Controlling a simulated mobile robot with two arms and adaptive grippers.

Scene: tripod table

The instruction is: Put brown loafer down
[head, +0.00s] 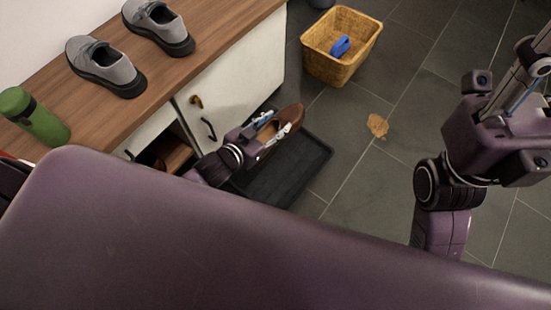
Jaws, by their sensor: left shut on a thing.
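The brown loafer (291,119) is in the head view, near the middle, with its tan inside showing. My left gripper (273,130) is shut on it; its pale fingers overlap the shoe's near side. The loafer is over the far end of a black tray (286,180) on the floor. I cannot tell whether the sole touches the tray. My right arm stands at the right side of the view, and its fingertips do not show.
A wooden-topped white cabinet (235,85) on the left bears two grey shoes (103,65) and a green bottle (36,118). A wicker basket (335,70) with a blue item (340,46) stands behind. A tan stain (377,125) marks the otherwise clear tiles.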

